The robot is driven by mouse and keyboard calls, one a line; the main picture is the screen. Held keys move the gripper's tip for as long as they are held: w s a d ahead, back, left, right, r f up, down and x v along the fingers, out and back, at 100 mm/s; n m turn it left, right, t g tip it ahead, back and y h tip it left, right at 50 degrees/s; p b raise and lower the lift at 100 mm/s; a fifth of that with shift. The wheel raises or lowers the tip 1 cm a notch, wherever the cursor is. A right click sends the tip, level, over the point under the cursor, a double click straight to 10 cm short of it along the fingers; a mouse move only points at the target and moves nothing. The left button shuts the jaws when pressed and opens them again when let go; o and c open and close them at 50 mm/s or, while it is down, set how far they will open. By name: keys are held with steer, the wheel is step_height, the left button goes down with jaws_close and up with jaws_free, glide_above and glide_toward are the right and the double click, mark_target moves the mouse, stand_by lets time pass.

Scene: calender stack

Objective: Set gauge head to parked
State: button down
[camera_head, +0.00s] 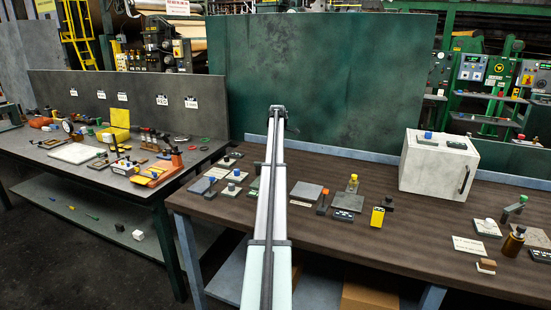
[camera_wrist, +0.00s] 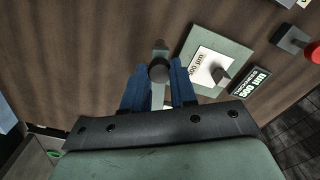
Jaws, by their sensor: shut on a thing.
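In the wrist view my gripper (camera_wrist: 159,78) has two blue fingers, one on each side of a grey rounded knob (camera_wrist: 159,70), and is shut on it. A narrower grey part of the knob extends beyond the fingertips. Whether this knob is the gauge head I cannot tell for certain. Right of the fingers a grey-green plate (camera_wrist: 232,57) carries a white label marked in µm and a short dark post. A black sign reading 500 µm (camera_wrist: 250,83) lies beside it. In the head view my arm hides the jaws and what they hold.
On the brown table in the head view are a white box (camera_head: 437,165), a yellow block (camera_head: 377,217), a yellow bottle (camera_head: 352,184) and a brown bottle (camera_head: 513,242). The table's middle front is clear.

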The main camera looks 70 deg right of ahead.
steer(key=shift+w+d+n, duration=0.4)
steer(key=shift+d+n, duration=0.25)
steer(key=shift+n, duration=0.3)
steer(key=shift+w+d+n, duration=0.35)
steer(key=shift+d+n, duration=0.3)
steer(key=shift+n, duration=0.25)
steer(key=shift+w+d+n, duration=0.4)
steer(key=shift+d+n, duration=0.25)
steer(key=shift+n, duration=0.3)
steer(key=c, duration=0.9)
jaws_free()
step_height(320, 180, up, 14)
steer(key=shift+f, duration=0.1)
